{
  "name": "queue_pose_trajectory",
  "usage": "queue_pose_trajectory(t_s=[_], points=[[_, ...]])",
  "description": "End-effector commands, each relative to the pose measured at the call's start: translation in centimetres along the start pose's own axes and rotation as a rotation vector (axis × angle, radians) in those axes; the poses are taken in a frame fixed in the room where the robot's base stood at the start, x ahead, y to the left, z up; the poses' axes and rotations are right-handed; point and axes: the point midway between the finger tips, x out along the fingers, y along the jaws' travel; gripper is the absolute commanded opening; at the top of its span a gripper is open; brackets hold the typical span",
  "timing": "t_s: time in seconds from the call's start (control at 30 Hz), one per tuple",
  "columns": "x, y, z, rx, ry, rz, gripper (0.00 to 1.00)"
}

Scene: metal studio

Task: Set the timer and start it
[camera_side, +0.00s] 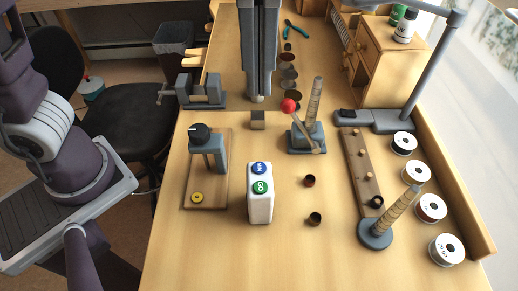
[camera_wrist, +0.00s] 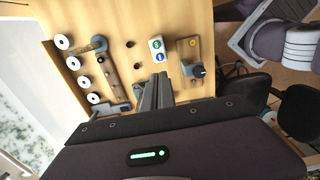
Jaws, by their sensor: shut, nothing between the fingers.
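A black dial knob (camera_side: 199,133) with a white mark sits on a grey bracket on a wooden board (camera_side: 221,192); a yellow button (camera_side: 197,198) is at the board's near end. Right of it stands a white box (camera_side: 260,208) with a blue button (camera_side: 259,168) and a green button (camera_side: 261,187) marked GO. In the wrist view the knob (camera_wrist: 198,71) and white box (camera_wrist: 158,57) lie beyond my fingers. My gripper (camera_side: 258,99) is shut and empty, pointing down behind the small metal block, apart from the knob and buttons. I cannot read the dial setting.
A small metal block (camera_side: 258,120) and a red-knobbed lever (camera_side: 289,105) stand near my gripper. A grey vise (camera_side: 203,95) is at left. Several white spools, a ring stand (camera_side: 375,233) and a lamp (camera_side: 385,120) are at right.

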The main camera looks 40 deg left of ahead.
Motion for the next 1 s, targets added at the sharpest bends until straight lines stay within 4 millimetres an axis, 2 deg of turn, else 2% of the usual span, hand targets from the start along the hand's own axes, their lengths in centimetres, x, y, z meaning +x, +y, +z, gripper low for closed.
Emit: queue_pose_trajectory(t_s=[0.17,0.27,0.8,1.0], points=[[0.1,0.0,-0.1,0.000,0.000,0.001,0.00],[0.8,0.0,-0.1,0.000,0.000,-0.001,0.00],[11.8,-0.1,-0.1,0.000,0.000,-0.002,0.00],[13.8,0.0,-0.1,0.000,0.000,0.000,0.00]])
